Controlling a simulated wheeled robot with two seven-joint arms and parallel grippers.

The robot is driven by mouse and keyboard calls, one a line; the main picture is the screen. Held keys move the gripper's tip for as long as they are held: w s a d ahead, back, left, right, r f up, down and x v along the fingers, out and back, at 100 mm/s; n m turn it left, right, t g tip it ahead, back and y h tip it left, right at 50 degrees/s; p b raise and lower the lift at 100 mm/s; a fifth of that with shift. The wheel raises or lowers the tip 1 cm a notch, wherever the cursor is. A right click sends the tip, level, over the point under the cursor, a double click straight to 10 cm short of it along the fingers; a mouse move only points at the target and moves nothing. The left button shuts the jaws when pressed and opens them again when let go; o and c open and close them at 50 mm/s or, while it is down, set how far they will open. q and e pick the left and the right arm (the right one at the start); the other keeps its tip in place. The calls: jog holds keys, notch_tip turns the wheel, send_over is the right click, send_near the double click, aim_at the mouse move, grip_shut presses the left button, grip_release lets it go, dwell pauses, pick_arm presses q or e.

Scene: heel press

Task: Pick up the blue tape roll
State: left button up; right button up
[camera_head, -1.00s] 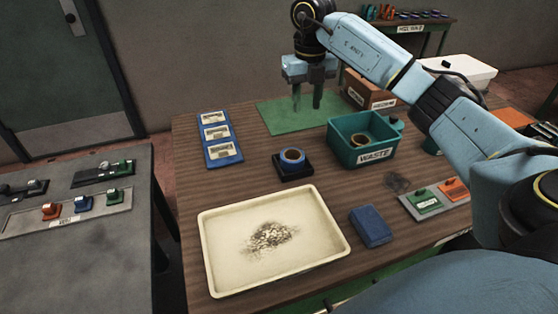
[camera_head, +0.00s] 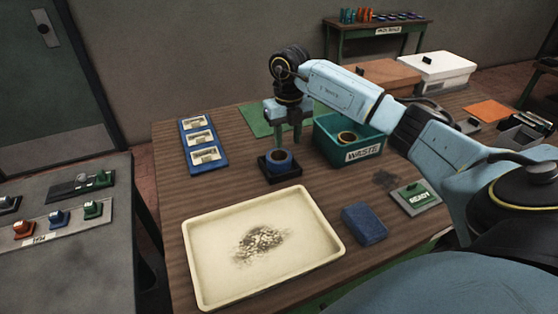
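The blue tape roll (camera_head: 279,159) sits on a small black square holder (camera_head: 277,174) near the middle of the wooden table. My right gripper (camera_head: 288,146) points down just above and behind the roll. Its two fingers are apart, with a gap between them. The fingertips are close to the roll's upper edge; I cannot tell whether they touch it. My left gripper is not in view.
A teal WASTE bin (camera_head: 328,150) holding a yellowish roll stands right of my gripper. A cream tray (camera_head: 190,262) with debris lies in front. A blue block (camera_head: 364,223), a READY panel (camera_head: 404,204) and a blue card rack (camera_head: 222,163) are nearby.

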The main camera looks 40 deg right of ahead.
aim_at(289, 153)
notch_tip(289, 153, down, 4)
jog(key=shift+d+f, duration=0.15)
jog(key=shift+c, duration=0.5)
grip_shut()
